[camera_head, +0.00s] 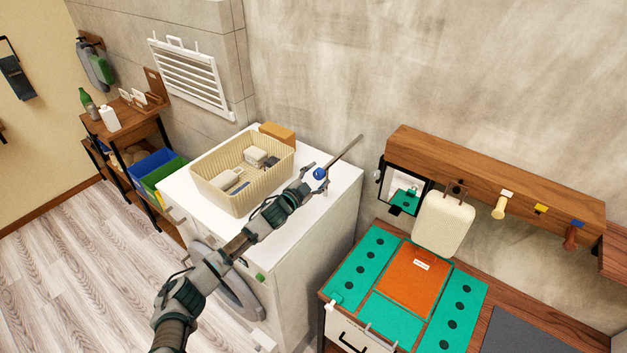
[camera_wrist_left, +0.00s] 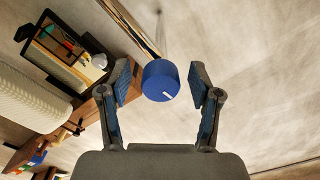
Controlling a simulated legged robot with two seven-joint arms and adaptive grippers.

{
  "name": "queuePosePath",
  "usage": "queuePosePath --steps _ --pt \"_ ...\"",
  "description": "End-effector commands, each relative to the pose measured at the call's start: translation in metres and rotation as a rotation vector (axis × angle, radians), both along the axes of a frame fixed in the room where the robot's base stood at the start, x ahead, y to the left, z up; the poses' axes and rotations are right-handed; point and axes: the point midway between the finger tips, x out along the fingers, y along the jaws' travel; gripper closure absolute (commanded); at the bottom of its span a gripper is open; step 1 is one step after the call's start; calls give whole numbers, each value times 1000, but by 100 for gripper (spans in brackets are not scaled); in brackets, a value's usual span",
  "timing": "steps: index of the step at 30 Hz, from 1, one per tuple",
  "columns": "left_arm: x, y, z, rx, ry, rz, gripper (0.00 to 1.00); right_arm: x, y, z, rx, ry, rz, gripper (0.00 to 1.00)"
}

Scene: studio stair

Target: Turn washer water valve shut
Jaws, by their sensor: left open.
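The valve knob (camera_head: 320,173) is a small blue round cap on the wall side of the white washer (camera_head: 342,186), at the near end of a grey pipe (camera_head: 347,150). In the left wrist view the blue knob (camera_wrist_left: 160,80) lies centred between my fingers, with a short white mark on its face. My left gripper (camera_head: 314,178) is open above the washer top, its two fingers on either side of the knob. Gaps show between the knob and both fingers in the wrist view. My right gripper is in neither view.
A cream basket (camera_head: 226,199) with small boxes stands on the washer beside my left forearm. A tan block (camera_head: 277,133) sits behind it. Right of the washer is a bench with green and orange mats (camera_head: 410,282), under a wooden wall rail (camera_head: 480,175).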

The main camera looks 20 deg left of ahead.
Motion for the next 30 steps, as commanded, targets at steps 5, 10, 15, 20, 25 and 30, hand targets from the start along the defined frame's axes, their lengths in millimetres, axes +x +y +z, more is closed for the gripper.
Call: queuePosePath --steps 5,10,15,20,25,30 --pt "-19 8 -2 0 2 0 36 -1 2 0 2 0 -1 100" --pt "-55 21 -3 1 3 -1 36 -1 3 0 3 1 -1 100" --pt "-87 33 -4 2 5 -1 36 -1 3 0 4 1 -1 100" --pt "-104 40 -4 0 5 0 36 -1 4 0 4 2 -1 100" --pt "-109 41 -4 2 5 0 36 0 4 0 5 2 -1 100" --pt "-109 41 -3 2 5 0 36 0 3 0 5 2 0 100"
